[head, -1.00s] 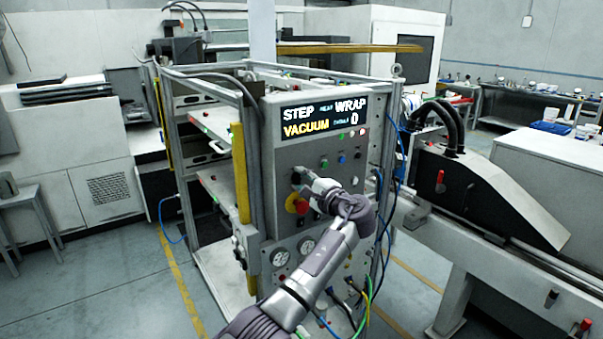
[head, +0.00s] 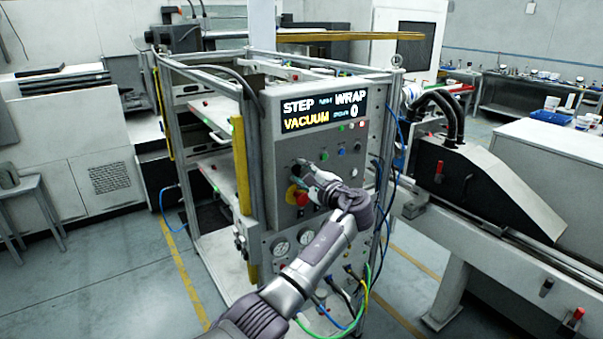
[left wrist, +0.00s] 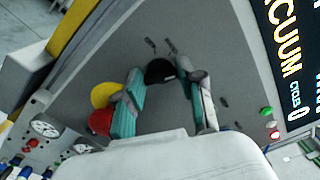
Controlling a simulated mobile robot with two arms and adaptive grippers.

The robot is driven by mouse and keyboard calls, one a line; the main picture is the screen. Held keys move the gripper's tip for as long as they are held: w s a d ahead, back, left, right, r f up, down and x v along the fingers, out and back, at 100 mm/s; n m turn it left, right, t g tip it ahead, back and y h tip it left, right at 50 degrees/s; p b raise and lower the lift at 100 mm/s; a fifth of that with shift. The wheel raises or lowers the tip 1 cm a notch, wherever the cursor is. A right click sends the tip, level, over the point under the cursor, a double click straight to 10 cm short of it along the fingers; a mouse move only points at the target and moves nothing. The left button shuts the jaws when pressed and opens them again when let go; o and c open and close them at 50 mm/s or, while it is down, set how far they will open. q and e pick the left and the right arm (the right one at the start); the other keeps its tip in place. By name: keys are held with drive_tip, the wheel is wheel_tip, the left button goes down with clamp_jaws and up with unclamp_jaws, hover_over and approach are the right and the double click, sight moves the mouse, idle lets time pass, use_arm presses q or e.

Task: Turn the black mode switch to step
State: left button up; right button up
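The black mode switch (left wrist: 160,71) is on the grey panel in the left wrist view, between the fingertips of my left gripper (left wrist: 168,76). The fingers are spread on both sides of it. The left finger looks close to the knob, and a small gap seems to show on the right; contact is unclear. In the head view my left gripper (head: 308,172) reaches the panel just above the red button and mostly hides the switch. The display (head: 325,111) reads STEP, WRAP, VACUUM and 0. My right gripper is not in view.
A red button (head: 297,198) on a yellow base sits just below the gripper; it also shows beside the left finger in the wrist view (left wrist: 101,122). Small coloured buttons (head: 341,154) lie to the right. Gauges (head: 281,249) and cables (head: 366,290) are lower down.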

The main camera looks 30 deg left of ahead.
use_arm(q)
drive_tip(key=o, duration=0.3)
drive_tip(key=v, duration=1.2)
drive_tip(key=shift+w, duration=0.1)
drive_tip(key=shift+f, duration=0.1)
